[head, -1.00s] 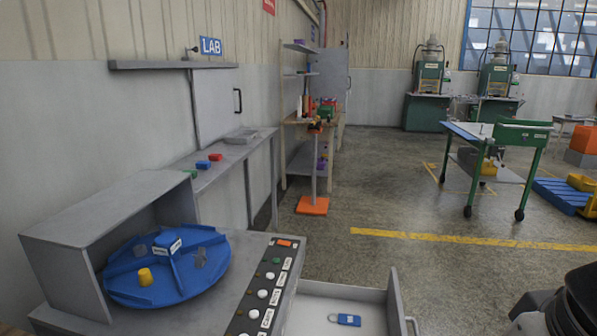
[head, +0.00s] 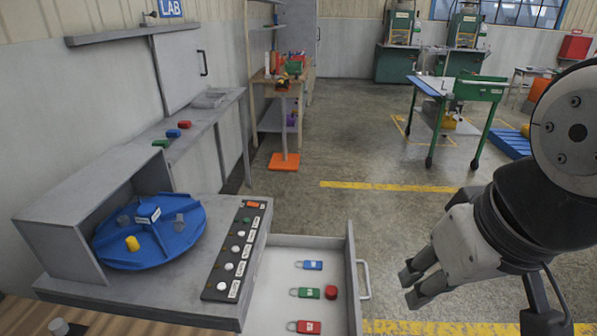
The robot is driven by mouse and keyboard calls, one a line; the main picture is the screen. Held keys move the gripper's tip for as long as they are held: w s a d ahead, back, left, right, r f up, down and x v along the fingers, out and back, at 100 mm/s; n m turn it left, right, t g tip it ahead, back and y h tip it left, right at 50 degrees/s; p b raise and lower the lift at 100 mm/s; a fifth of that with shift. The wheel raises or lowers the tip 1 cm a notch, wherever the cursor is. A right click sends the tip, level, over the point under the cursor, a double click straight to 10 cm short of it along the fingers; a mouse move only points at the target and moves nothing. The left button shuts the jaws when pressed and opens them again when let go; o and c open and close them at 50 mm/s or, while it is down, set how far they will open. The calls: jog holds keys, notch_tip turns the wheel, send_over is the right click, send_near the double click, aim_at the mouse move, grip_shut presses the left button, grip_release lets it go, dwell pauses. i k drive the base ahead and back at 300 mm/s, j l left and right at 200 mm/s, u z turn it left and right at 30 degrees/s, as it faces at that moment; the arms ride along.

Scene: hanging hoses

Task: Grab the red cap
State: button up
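A small round red cap (head: 331,292) lies in the open drawer, near its right wall. It sits just right of a green padlock (head: 310,293). My gripper (head: 411,288) is to the right of the drawer, outside it and apart from the cap. Its two fingers are spread with nothing between them. Another small red piece (head: 185,124) lies on the grey wall bench, too small to identify.
The drawer (head: 277,274) also holds a blue padlock (head: 311,265) and a red padlock (head: 305,327). Its handle (head: 364,279) sticks out on the right. A button panel (head: 236,251) and blue turntable (head: 150,233) are to the left.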

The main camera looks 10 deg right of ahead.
aim_at(331, 291)
jog(key=k+l+u, duration=0.1)
jog(key=l, duration=0.25)
jog(key=k+l+u, duration=0.15)
jog(key=l, duration=0.25)
jog(key=l+u, duration=0.1)
jog(key=l, duration=0.25)
jog(key=k+l+u, duration=0.25)
jog(key=l, duration=0.4)
jog(key=j, duration=0.35)
jog(key=k+l+u, duration=0.1)
jog(key=l, duration=0.2)
jog(key=i+j, duration=0.1)
jog(key=i+j+z, duration=0.1)
jog(key=j, duration=0.2)
jog(key=i+j, duration=0.3)
jog(key=i, duration=0.15)
jog(key=i+j+u, duration=0.1)
jog(key=i+j, duration=0.2)
jog(key=i, duration=0.15)
